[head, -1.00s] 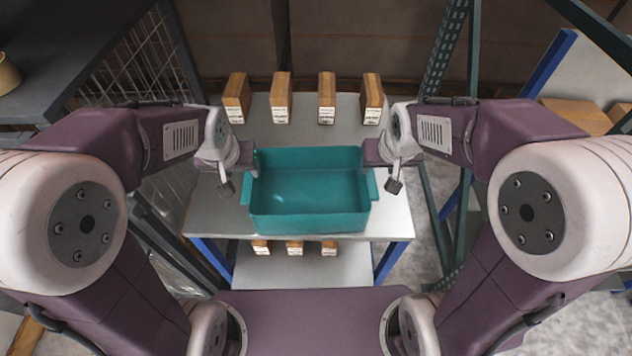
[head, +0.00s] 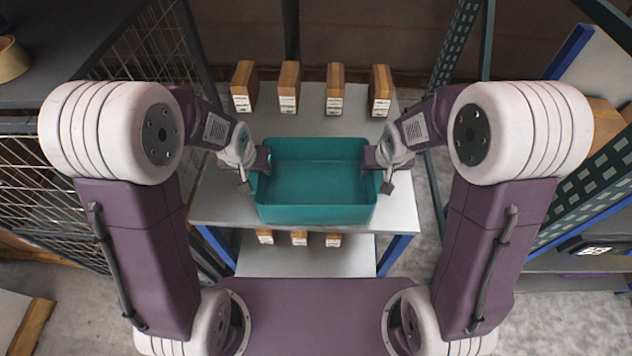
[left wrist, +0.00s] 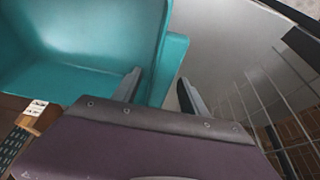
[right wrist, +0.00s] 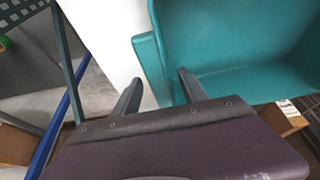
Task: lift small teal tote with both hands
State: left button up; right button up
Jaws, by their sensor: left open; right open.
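The small teal tote (head: 316,213) is an empty, open box resting on the grey upper shelf. My left gripper (head: 264,163) is at its left side and my right gripper (head: 373,162) at its right side. In the left wrist view, the open left fingers (left wrist: 160,90) straddle the tote's side wall and lip (left wrist: 172,66), one inside and one outside. In the right wrist view, the open right fingers (right wrist: 160,88) straddle the opposite wall and lip (right wrist: 147,62) likewise. Whether any finger touches the tote, I cannot tell.
Several brown boxes with white labels (head: 334,90) stand in a row behind the tote. Smaller ones (head: 299,238) sit on the lower shelf (head: 300,262). A wire mesh panel (head: 150,60) stands at left, a green rack upright (head: 590,180) at right.

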pick_arm(q)
jog(key=shift+c, duration=0.3)
pick_arm(e)
jog(key=shift+c, duration=0.3)
pick_arm(q)
grip_shut()
pick_arm(e)
grip_shut()
jog(key=shift+r, duration=0.1)
dwell(0.4)
